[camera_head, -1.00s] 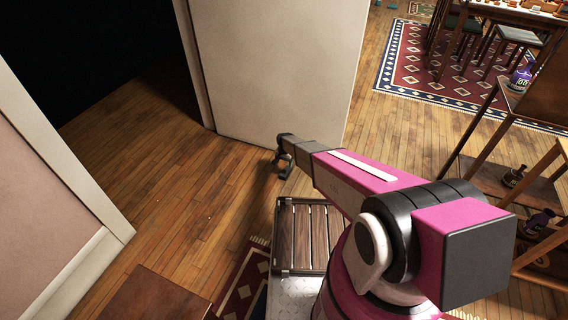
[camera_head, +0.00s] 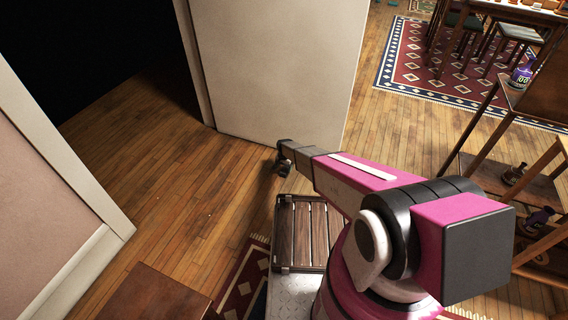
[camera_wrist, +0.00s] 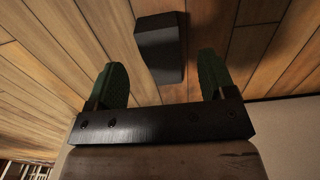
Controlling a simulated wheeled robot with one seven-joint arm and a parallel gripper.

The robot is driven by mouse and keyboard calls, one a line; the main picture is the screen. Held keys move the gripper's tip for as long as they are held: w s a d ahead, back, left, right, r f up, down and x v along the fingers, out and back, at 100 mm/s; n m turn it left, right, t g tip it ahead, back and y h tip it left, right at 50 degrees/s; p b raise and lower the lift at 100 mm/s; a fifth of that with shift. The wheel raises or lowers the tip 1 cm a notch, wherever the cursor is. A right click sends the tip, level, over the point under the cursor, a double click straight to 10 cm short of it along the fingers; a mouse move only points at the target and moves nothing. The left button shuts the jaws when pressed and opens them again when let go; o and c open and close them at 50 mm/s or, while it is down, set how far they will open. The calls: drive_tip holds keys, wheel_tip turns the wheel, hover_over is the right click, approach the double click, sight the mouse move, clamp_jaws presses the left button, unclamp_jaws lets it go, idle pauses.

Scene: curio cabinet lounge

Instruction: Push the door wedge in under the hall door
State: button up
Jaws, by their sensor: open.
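The hall door (camera_head: 275,65) is a pale panel standing beside the dark doorway in the head view. A pale surface at the lower right of the wrist view (camera_wrist: 285,135) looks like its lower part. The door wedge (camera_wrist: 160,42) is a small dark block lying on the floorboards, apart from the door in the wrist view. My gripper (camera_wrist: 163,65) is open, with one green finger on each side of the wedge's near end in the picture. I cannot tell how high the fingers are above it. In the head view my gripper (camera_head: 284,166) hides the wedge.
A doorway opens at left onto darkness, with a pale door frame (camera_head: 85,165) nearer me. A patterned rug (camera_head: 425,60), stools and a table are at the upper right. Wooden shelves (camera_head: 530,190) with bottles stand at right. The floor left of my gripper is clear.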

sight(284, 170)
wheel_tip(284, 170, down, 5)
drive_tip(key=shift+r, duration=0.15)
drive_tip(key=c, duration=1)
drive_tip(key=shift+w, duration=0.1)
drive_tip(key=shift+w+d, duration=0.55)
drive_tip(key=shift+w, duration=1)
drive_tip(key=shift+w+d, duration=0.6)
drive_tip(key=shift+w, duration=1)
drive_tip(key=shift+w+d, duration=0.55)
drive_tip(key=shift+w, duration=1)
